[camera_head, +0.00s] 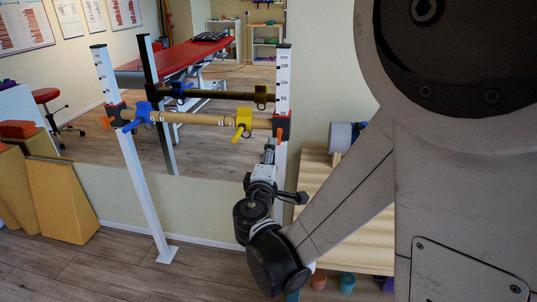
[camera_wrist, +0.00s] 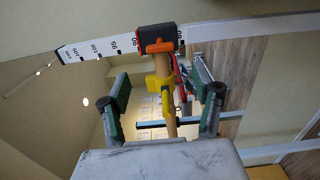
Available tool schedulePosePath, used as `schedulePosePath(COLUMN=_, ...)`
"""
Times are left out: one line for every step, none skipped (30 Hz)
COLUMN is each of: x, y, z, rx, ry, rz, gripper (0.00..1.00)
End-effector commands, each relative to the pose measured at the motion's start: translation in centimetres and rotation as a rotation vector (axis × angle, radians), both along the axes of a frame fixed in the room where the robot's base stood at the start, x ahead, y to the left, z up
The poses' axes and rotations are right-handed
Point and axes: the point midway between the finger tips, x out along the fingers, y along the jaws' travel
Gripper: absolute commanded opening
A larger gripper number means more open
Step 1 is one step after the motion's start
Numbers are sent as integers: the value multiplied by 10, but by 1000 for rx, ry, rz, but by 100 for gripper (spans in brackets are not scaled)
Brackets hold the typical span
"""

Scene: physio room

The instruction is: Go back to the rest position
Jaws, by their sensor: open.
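My gripper (camera_head: 268,152) is at the end of my arm, close to the right white post (camera_head: 282,80) and just below the right end of a wooden bar (camera_head: 190,119). In the wrist view my gripper (camera_wrist: 163,98) is open, with its two green-and-black fingers spread wide. The wooden bar (camera_wrist: 162,68) shows between them in the picture, with nothing seen clamped. Whether the bar lies between the fingers or beyond them I cannot tell.
A yellow clamp (camera_head: 242,133) and a blue clamp (camera_head: 140,113) sit on the bar. The left white post (camera_head: 130,160) stands on the floor. A wooden shelf (camera_head: 335,205) is beside my arm. Foam wedges (camera_head: 60,200) stand at left. A wall mirror reflects a red couch (camera_head: 175,60).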

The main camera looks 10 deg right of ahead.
Motion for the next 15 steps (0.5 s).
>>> schedulePosePath(x=0, y=0, z=0, rx=1, ry=1, rz=0, gripper=62)
schedulePosePath(x=0, y=-1, z=0, rx=4, ry=1, rz=-1, gripper=62)
schedulePosePath(x=-1, y=-2, z=1, rx=11, ry=4, rz=-4, gripper=62)
schedulePosePath(x=-1, y=-4, z=1, rx=20, ry=7, rz=-8, gripper=62)
schedulePosePath(x=-3, y=-7, z=2, rx=33, ry=11, rz=-13, gripper=62)
schedulePosePath(x=-5, y=-12, z=2, rx=57, ry=20, rz=-22, gripper=62)
schedulePosePath(x=-7, y=-16, z=3, rx=77, ry=26, rz=-30, gripper=62)
schedulePosePath(x=-10, y=-20, z=4, rx=102, ry=35, rz=-39, gripper=62)
schedulePosePath(x=-14, y=-28, z=5, rx=141, ry=48, rz=-55, gripper=62)
schedulePosePath(x=-18, y=-33, z=5, rx=173, ry=59, rz=-67, gripper=62)
schedulePosePath(x=-22, y=-39, z=6, rx=206, ry=70, rz=-79, gripper=62)
schedulePosePath(x=-27, y=-46, z=6, rx=252, ry=84, rz=-97, gripper=62)
schedulePosePath(x=-32, y=-51, z=6, rx=285, ry=95, rz=-109, gripper=62)
schedulePosePath(x=-37, y=-55, z=6, rx=320, ry=106, rz=-121, gripper=62)
schedulePosePath(x=-43, y=-61, z=5, rx=366, ry=121, rz=-137, gripper=62)
